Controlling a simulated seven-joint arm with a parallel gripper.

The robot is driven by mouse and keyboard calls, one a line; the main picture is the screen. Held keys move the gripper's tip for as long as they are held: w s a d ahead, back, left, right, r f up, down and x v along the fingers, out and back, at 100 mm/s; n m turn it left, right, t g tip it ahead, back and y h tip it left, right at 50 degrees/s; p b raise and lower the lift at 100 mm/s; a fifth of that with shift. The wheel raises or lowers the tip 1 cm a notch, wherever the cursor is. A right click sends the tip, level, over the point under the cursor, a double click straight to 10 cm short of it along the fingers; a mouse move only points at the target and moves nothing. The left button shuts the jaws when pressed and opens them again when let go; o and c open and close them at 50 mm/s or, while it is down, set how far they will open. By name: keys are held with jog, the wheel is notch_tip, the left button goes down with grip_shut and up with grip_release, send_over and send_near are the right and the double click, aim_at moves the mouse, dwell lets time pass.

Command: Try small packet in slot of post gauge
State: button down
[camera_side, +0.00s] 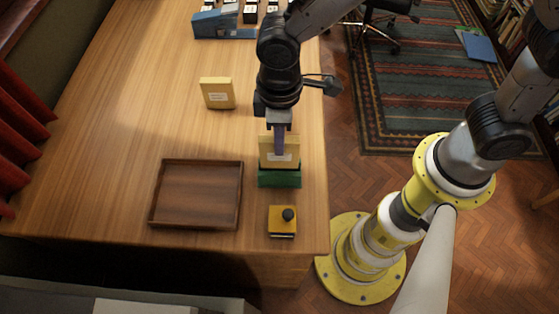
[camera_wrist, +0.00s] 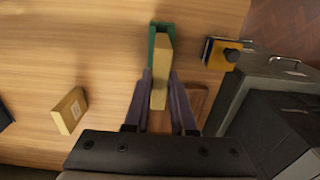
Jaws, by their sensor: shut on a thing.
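My gripper (camera_side: 279,138) points down and is shut on a tan packet (camera_side: 281,156) with a pale label. In the wrist view the packet (camera_wrist: 161,68) stands between the two fingers. The green post gauge (camera_side: 280,180) is on the table directly below the packet, and also shows in the wrist view (camera_wrist: 153,42). The packet's lower end meets the top of the gauge in the side view. I cannot tell how deep it sits in the slot. Another tan packet (camera_side: 217,93) stands upright on the table, apart from my gripper, and shows in the wrist view (camera_wrist: 70,110).
An empty brown tray (camera_side: 197,193) lies left of the gauge. A yellow block with a black knob (camera_side: 282,221) sits in front of the gauge, near the table edge. A blue rack (camera_side: 222,26) and several small boxes are at the back. The left of the table is clear.

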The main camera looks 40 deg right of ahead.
jog(key=shift+r, duration=0.15)
jog(key=shift+r, duration=1.85)
jog(key=shift+a, duration=0.1)
